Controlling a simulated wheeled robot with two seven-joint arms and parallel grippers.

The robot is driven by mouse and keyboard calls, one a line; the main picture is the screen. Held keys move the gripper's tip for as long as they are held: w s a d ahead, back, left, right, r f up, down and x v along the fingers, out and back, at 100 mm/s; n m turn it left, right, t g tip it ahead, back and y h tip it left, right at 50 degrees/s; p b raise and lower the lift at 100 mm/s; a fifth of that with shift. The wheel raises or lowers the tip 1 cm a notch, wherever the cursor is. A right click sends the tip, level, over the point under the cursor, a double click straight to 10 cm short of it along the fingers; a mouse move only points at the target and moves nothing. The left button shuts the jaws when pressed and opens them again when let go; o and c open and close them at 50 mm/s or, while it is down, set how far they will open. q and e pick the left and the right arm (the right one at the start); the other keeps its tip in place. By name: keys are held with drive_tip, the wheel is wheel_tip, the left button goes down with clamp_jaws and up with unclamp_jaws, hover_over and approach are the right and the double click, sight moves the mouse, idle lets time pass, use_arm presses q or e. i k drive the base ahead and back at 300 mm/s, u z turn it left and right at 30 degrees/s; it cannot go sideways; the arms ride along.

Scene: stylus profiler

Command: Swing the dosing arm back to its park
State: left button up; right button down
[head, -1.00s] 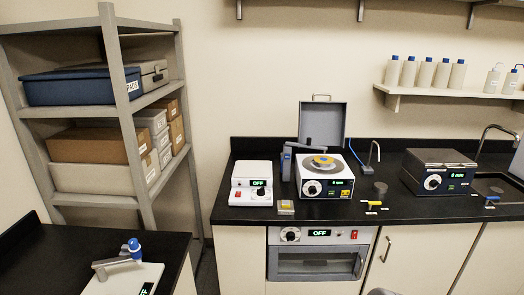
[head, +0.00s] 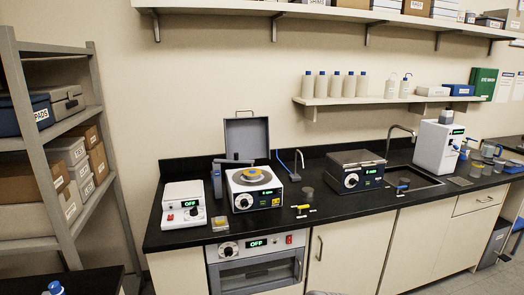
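An open-lidded benchtop unit (head: 254,200) stands on the black counter, with its grey lid (head: 247,140) upright behind it. A round plate with a yellow face (head: 252,175) sits on its top. A dark post (head: 216,183) stands at the unit's left, and a grey horizontal arm (head: 234,161) reaches from it to the right, over the back of the unit; this looks like the dosing arm. I cannot tell whether it is over the plate. A thin blue bent tube (head: 286,168) rises behind the unit's right side. Neither of my grippers is in view.
A white device reading OFF (head: 183,206) is left of the post. An oven (head: 257,264) is below the counter. A dark closed unit (head: 356,172), a sink (head: 413,180) and a white dispenser (head: 438,147) are to the right. A shelf rack (head: 60,150) stands at left.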

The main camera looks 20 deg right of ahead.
sight(236, 155)
drive_tip(key=z, duration=0.8)
drive_tip(key=i, duration=1.5)
drive_tip(key=z, duration=0.5)
